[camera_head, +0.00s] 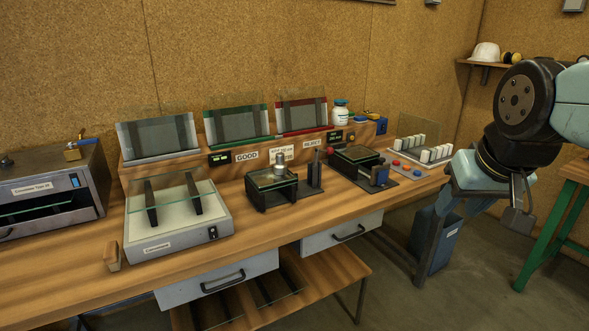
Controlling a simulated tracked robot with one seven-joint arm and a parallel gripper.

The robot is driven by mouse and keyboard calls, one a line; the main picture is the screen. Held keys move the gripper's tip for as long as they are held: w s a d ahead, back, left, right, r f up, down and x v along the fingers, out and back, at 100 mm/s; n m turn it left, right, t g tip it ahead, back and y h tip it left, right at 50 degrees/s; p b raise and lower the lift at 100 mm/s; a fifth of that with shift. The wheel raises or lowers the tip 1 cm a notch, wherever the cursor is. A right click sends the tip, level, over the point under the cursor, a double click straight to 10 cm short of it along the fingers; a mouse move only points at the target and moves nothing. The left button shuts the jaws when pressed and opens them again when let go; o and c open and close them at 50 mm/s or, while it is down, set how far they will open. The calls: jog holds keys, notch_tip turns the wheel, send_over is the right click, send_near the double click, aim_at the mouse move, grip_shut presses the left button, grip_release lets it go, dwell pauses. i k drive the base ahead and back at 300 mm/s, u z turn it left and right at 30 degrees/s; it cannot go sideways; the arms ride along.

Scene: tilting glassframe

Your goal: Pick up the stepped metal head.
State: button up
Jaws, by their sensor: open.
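A small silvery piece, which looks like the stepped metal head (281,160), stands upright at the middle of the bench. It rests on or just above a glass plate on a black stand (272,196); its exact seating is too small to tell. My gripper (482,213) hangs at the right end of the bench, pointing down, open and apart from the head. Nothing shows between its fingers. A large gap of bench lies between the gripper and the head.
A grey box with a glass plate (178,243) stands left of the stand. A dark fixture (358,166) and white racks (435,154) stand to its right. Framed glass panels (236,122) lean behind. Two drawers (341,238) stick out at the front.

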aim_at(280, 167)
jog(key=z, duration=5.8)
jog(key=k, duration=1.25)
jog(key=u, duration=5.8)
